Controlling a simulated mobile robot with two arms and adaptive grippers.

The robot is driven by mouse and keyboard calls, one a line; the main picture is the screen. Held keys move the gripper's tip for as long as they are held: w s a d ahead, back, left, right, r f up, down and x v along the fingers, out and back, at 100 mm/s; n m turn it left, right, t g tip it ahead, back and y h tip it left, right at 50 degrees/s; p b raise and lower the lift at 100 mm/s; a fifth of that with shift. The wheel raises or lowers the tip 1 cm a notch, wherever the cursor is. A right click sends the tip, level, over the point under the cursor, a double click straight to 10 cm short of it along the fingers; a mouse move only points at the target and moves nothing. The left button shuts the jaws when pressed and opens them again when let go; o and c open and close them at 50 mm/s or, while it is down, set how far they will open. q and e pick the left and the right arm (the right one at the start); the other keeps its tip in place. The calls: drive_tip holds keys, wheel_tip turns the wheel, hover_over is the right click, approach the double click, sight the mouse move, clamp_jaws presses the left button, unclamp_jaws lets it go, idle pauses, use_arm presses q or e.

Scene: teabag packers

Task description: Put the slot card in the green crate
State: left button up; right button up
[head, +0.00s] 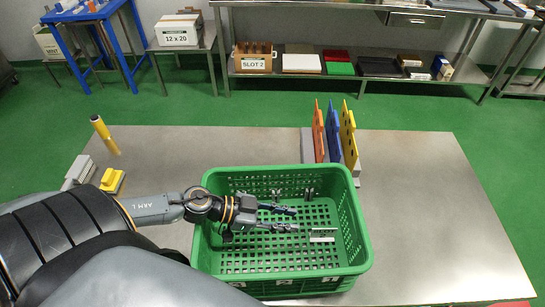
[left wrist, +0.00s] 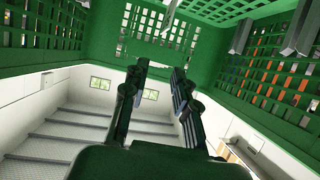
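The green crate (head: 214,257) stands on the steel table, its open top facing up; its green lattice wall fills much of the left wrist view (left wrist: 110,40). My left gripper (head: 296,219) reaches in from the left over the crate's inside. Its two fingers are apart with nothing visible between them, and they also show apart in the left wrist view (left wrist: 160,75). A small pale metallic piece (head: 322,235) is in the crate, right of the fingertips; I cannot tell whether it is the slot card. My right gripper is not in view.
Upright orange (head: 318,132), blue (head: 333,132) and yellow (head: 348,137) plates stand in a grey rack behind the crate. A yellow cylinder (head: 105,135) and a yellow block (head: 112,180) are at left. The table's right side is clear. A box labelled SLOT 2 (head: 254,58) sits on the back shelf.

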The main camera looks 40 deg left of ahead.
use_arm(q)
drive_tip(key=shift+v, duration=1.9)
drive_tip(key=shift+r, duration=0.1)
drive_tip(key=shift+r, duration=0.1)
